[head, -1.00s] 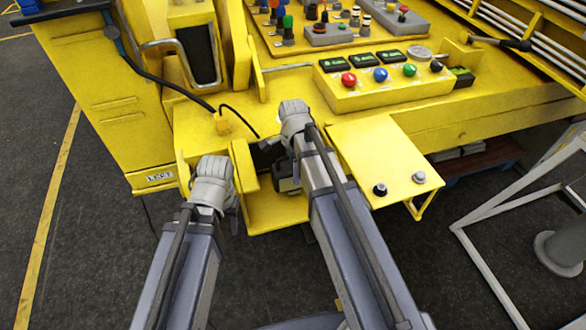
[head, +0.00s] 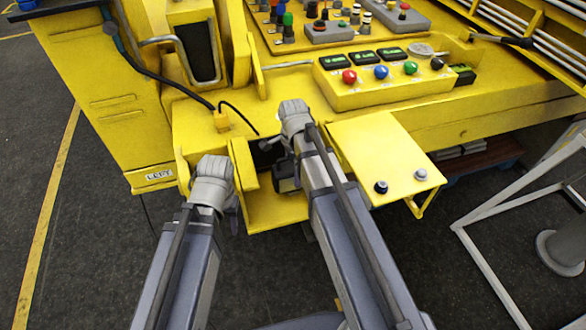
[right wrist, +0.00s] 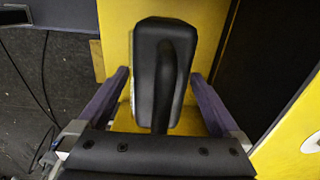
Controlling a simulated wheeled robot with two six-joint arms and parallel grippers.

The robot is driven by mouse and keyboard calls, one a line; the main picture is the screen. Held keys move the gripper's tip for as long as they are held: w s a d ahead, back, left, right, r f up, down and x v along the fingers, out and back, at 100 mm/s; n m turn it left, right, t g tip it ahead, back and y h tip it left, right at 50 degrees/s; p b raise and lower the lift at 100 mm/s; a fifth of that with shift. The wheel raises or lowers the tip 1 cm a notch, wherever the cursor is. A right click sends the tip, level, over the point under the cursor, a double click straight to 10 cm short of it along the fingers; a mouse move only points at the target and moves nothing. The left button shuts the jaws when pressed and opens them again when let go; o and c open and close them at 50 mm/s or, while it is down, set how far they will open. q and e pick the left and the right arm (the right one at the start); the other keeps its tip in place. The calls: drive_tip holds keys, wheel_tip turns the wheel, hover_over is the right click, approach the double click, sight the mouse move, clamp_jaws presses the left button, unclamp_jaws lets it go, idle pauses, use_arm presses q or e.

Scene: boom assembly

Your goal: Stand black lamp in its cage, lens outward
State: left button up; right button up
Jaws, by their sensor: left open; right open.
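The black lamp (right wrist: 165,75) stands out against a yellow surface in the right wrist view, with a pale strip along its left edge. My right gripper (right wrist: 163,88) is open, with one finger on each side of the lamp; I cannot tell whether either touches it. In the head view a dark body (head: 286,184), seemingly the lamp, shows beside my right arm, which partly hides it. The yellow cage (head: 245,165) is the bracketed recess at the machine's front corner. My left gripper (head: 232,215) is open at the cage's left side, its fingertips mostly hidden.
A yellow shelf (head: 385,150) with two knobs lies right of my right arm. A button box (head: 385,85) stands behind it. A grey frame (head: 480,245) stands on the floor at right.

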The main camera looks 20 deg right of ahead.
wheel_tip(320, 180, up, 13)
drive_tip(key=p, duration=1.3)
drive_tip(key=shift+r, duration=0.15)
drive_tip(key=shift+s+n, duration=0.3)
drive_tip(key=shift+n, duration=0.1)
drive_tip(key=s+n, duration=0.8)
drive_tip(key=n, duration=0.9)
drive_tip(key=s+a+n+h, duration=0.1)
drive_tip(key=s+a+n, duration=0.2)
drive_tip(key=a, duration=0.7)
drive_tip(key=s, duration=0.2)
drive_tip(key=shift+s+a+n, duration=0.25)
drive_tip(key=shift+s+n, duration=0.05)
drive_tip(key=shift+s, duration=0.05)
